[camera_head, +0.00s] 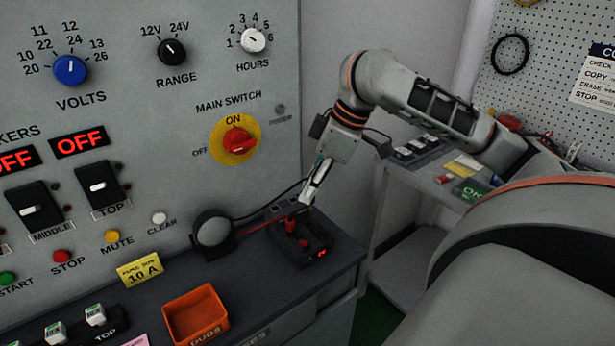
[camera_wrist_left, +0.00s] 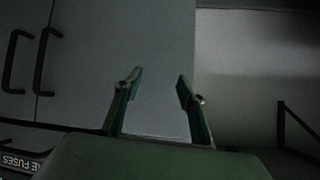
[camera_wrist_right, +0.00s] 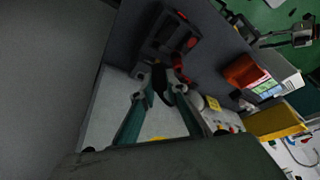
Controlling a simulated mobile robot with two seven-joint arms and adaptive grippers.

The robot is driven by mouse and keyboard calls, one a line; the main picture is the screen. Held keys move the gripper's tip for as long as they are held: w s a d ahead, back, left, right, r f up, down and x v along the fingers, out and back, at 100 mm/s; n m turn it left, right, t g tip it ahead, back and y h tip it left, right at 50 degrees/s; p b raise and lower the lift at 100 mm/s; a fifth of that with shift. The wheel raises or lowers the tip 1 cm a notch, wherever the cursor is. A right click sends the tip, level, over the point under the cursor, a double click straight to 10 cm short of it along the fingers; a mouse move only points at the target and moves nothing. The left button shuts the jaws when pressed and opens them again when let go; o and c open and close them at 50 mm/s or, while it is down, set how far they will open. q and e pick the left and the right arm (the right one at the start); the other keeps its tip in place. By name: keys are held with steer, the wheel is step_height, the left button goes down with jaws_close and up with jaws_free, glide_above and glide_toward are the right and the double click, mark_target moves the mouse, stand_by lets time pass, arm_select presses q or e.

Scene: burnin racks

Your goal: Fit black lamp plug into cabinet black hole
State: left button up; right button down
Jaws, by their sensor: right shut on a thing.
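My right gripper (camera_head: 312,188) points down close to the cabinet face (camera_head: 225,70), above the right end of the grey ledge. In the right wrist view, its fingers (camera_wrist_right: 161,90) are shut on the black lamp plug (camera_wrist_right: 160,78). A black cord runs from the plug area to the round dark lamp (camera_head: 212,230). A red plug (camera_head: 291,223) with a red cord stands beside the gripper, at a black box with a red display (camera_head: 303,245). I cannot make out the cabinet's black hole. My left gripper (camera_wrist_left: 160,82) is open and empty, facing handled grey doors.
An orange bin (camera_head: 195,318) and a yellow fuse card (camera_head: 140,269) are left of the lamp. The red main switch (camera_head: 238,142) sticks out of the panel above. A side table (camera_head: 408,178) with small items stands behind my right arm.

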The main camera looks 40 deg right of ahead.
step_height(320, 180, down, 2)
steer(key=shift+a+b, duration=0.1)
steer(key=shift+b, duration=1.1)
steer(key=shift+f+b, duration=0.4)
steer(key=shift+b, duration=0.1)
arm_select(q)
steer(key=shift+w+a+f+b, duration=0.1)
steer(key=shift+a+f+b, duration=0.25)
steer(key=shift+f, duration=0.35)
steer(key=shift+w+a+f+b, duration=0.1)
steer(key=shift+a+f+b, duration=0.15)
steer(key=shift+f, duration=0.45)
steer(key=shift+w+a+f+b, duration=0.1)
steer(key=shift+a+f+b, duration=0.25)
steer(key=shift+f, duration=0.35)
arm_select(e)
steer(key=shift+f, duration=0.4)
arm_select(q)
steer(key=shift+d+r, duration=0.15)
steer(key=shift+d, duration=0.05)
arm_select(e)
steer(key=shift+r, duration=0.1)
arm_select(q)
steer(key=shift+s+f, duration=0.2)
steer(key=shift+w+r, duration=0.15)
steer(key=shift+r, duration=0.25)
steer(key=shift+w+r+p, duration=0.15)
steer(key=shift+r+p, duration=0.2)
steer(key=shift+p, duration=0.05)
